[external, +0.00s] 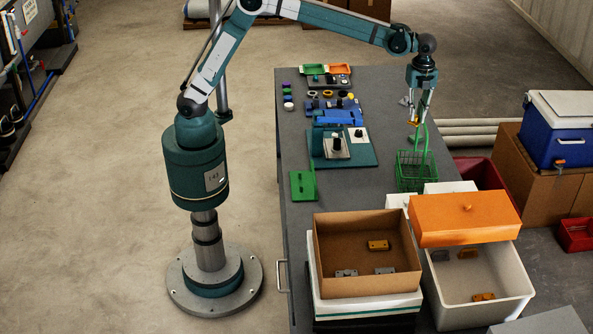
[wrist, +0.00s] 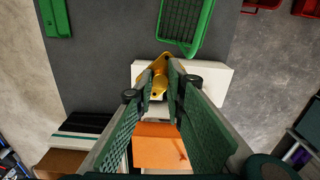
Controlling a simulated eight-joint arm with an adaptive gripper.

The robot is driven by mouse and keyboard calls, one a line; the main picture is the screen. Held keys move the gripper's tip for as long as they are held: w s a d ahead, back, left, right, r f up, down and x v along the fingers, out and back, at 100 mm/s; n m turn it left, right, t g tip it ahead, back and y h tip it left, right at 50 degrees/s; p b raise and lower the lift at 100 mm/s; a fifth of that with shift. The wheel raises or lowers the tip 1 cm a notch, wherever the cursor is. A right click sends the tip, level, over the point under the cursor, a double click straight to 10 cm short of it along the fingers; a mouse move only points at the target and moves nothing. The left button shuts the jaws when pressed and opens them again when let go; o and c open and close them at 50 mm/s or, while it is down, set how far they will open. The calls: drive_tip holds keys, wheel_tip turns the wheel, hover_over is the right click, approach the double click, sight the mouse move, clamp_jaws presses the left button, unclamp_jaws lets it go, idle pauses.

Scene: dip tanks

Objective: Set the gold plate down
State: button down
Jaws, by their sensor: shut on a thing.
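My gripper (external: 418,112) is shut on the gold plate (external: 413,122), high above the table. In the wrist view my gripper (wrist: 163,78) has the gold plate (wrist: 158,70) between its fingertips, with the plate's ends showing past them. Below the plate, the wrist view shows a white block-like thing (wrist: 215,80) in front of the green wire basket (wrist: 185,22). The basket (external: 412,175), with a tall handle, stands on the table's right side.
The grey table (external: 370,115) is bare between the basket and the blue-green fixtures (external: 340,145). A green plate (external: 303,185) lies near its left edge. An orange lid (external: 465,218) partly covers a pale bin (external: 510,265) holding gold and grey pieces.

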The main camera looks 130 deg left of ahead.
drive_tip(key=s+a+n+b, duration=0.3)
drive_tip(key=s+a+n, duration=0.5)
drive_tip(key=s+a, duration=2.9)
wheel_tip(320, 180, down, 28)
drive_tip(key=shift+s, duration=0.25)
drive_tip(key=shift+r, duration=0.1)
drive_tip(key=shift+f, duration=3.1)
drive_tip(key=shift+f, duration=0.1)
drive_tip(key=shift+f, duration=1.75)
